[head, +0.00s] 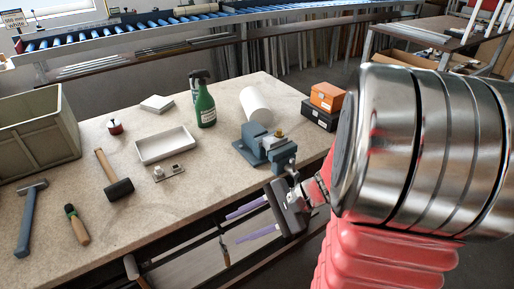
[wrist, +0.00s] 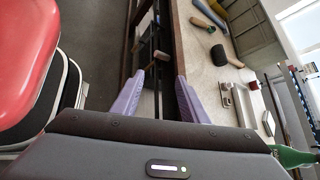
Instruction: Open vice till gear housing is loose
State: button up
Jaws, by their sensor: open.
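The blue-grey vice (head: 262,152) stands on the front right edge of the bench. A small brass-coloured piece, apparently the gear housing (head: 280,133), sits at its jaws; I cannot tell how tightly it is held. The vice's front end and screw (head: 291,173) stick out past the bench edge, close to my gripper's body. My gripper (head: 233,228) is open and empty, its two purple fingers pointing left, in front of the bench edge and below the vice. In the wrist view the open fingers (wrist: 160,76) have nothing between them, and the vice is out of view.
The bench (head: 215,175) carries a white tray (head: 165,145), a green spray bottle (head: 205,108), a white roll (head: 255,104), a mallet (head: 118,188) and orange and black boxes (head: 327,97). A grey crate (head: 38,135) stands at left. A shelf lies under the bench.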

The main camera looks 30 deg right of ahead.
jog(key=w+d+m+t, duration=0.2)
jog(key=d+m+t, duration=0.25)
jog(key=d, duration=0.25)
jog(key=m+t+h, duration=0.8)
jog(key=m+h, duration=0.2)
jog(key=m, duration=0.4)
send_near(295, 175)
jog(key=s, duration=0.1)
jog(key=s+d+f, duration=0.1)
jog(key=s, duration=0.1)
jog(key=shift+d+f, duration=0.2)
jog(key=shift+f, duration=0.05)
jog(key=shift+y, duration=0.3)
jog(key=shift+w+a, duration=0.2)
jog(key=shift+w, duration=6.7)
grip_shut()
